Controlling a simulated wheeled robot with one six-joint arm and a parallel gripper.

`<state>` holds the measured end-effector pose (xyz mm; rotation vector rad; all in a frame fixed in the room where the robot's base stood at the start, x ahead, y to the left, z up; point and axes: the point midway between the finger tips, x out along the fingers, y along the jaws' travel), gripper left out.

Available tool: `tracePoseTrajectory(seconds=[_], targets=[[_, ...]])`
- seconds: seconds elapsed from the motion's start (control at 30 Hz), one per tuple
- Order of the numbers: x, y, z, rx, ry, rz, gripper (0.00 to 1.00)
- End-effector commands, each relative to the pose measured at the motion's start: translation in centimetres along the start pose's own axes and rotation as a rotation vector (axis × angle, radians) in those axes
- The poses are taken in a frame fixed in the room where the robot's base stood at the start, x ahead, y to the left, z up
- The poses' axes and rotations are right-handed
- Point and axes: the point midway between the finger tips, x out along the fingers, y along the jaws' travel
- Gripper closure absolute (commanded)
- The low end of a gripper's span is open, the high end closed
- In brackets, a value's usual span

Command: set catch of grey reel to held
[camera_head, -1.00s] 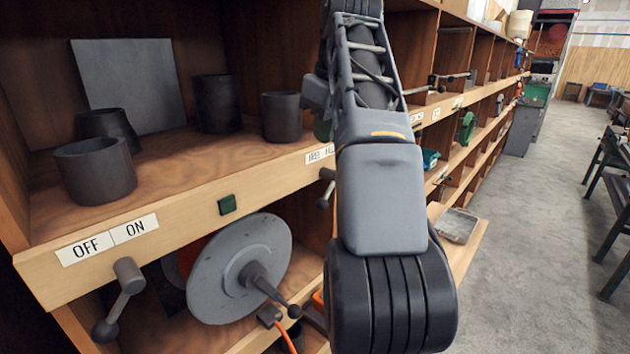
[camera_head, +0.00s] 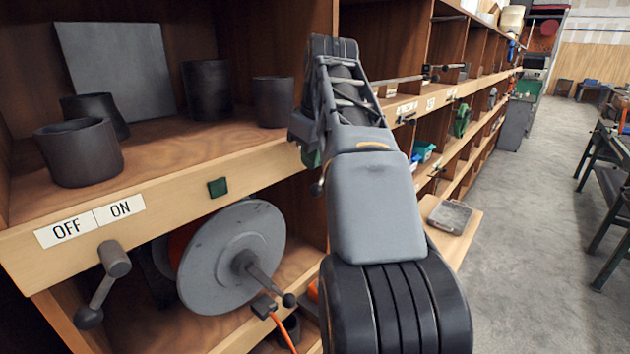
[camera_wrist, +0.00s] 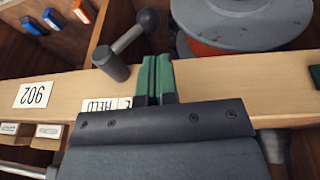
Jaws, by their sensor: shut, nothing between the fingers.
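The grey reel (camera_head: 238,258) sits in the lower bay under the shelf edge; part of its disc also shows at the top of the wrist view (camera_wrist: 245,22). Its catch is a dark lever with a ball knob (camera_wrist: 122,45) on the shelf edge, in an upside-down wrist view.
An OFF/ON label (camera_head: 90,222) with its own lever (camera_head: 103,283) is at the left. A green block (camera_head: 217,187) sits on the shelf edge. Dark cups (camera_head: 80,152) stand on the shelf above. Open floor (camera_head: 540,210) lies to the right.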

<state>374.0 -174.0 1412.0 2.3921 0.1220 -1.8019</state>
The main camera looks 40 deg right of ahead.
Motion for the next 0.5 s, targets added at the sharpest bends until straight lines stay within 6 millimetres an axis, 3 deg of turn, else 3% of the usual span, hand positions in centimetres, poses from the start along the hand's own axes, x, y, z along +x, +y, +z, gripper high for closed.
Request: tracePoseTrajectory(seconds=[0.2,0.5], targets=[[2.7,0.3,0.8,0.001,0.000,0.000,1.00],[4.1,0.5,1.2,0.000,0.000,0.000,1.00]])
